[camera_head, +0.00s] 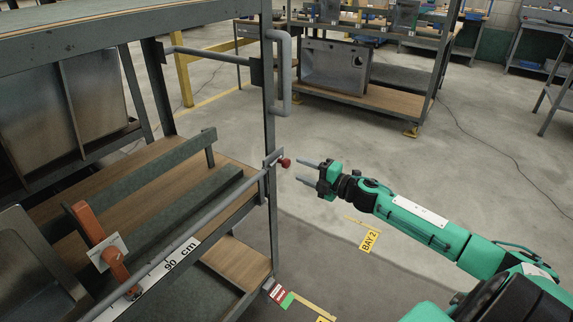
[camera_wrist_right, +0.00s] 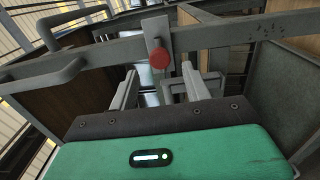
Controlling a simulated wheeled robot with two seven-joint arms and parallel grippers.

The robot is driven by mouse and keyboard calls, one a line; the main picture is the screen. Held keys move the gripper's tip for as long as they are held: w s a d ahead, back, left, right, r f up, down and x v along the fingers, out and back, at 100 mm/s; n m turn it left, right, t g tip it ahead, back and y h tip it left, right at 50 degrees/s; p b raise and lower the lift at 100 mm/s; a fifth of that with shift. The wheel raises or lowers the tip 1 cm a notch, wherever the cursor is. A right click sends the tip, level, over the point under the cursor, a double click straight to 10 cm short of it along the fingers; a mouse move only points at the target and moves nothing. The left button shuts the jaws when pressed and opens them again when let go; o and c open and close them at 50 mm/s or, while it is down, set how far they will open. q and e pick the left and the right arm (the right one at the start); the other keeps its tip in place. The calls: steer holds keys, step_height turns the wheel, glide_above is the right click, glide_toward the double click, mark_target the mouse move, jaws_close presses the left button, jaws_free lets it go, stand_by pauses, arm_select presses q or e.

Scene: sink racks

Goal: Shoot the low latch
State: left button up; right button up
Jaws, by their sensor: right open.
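The low latch shows as a red knob (camera_head: 284,162) on a small grey plate at the end of a long grey bar (camera_head: 212,208), beside the front post of the rack. In the right wrist view the red knob (camera_wrist_right: 159,59) faces me, just beyond and between the fingertips. My right gripper (camera_head: 303,170) is open and empty, its two fingers pointing left at the knob with a small gap. The fingers (camera_wrist_right: 160,80) also show in the wrist view, one on each side below the knob. My left gripper is not in view.
The rack's post (camera_head: 269,120) and grey upright handle (camera_head: 284,75) stand close to my right gripper. Steel sinks (camera_head: 95,100) stand on the wooden shelf. Open floor lies right of the rack.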

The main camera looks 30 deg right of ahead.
mark_target(288, 164)
steer(key=shift+x, duration=3.3)
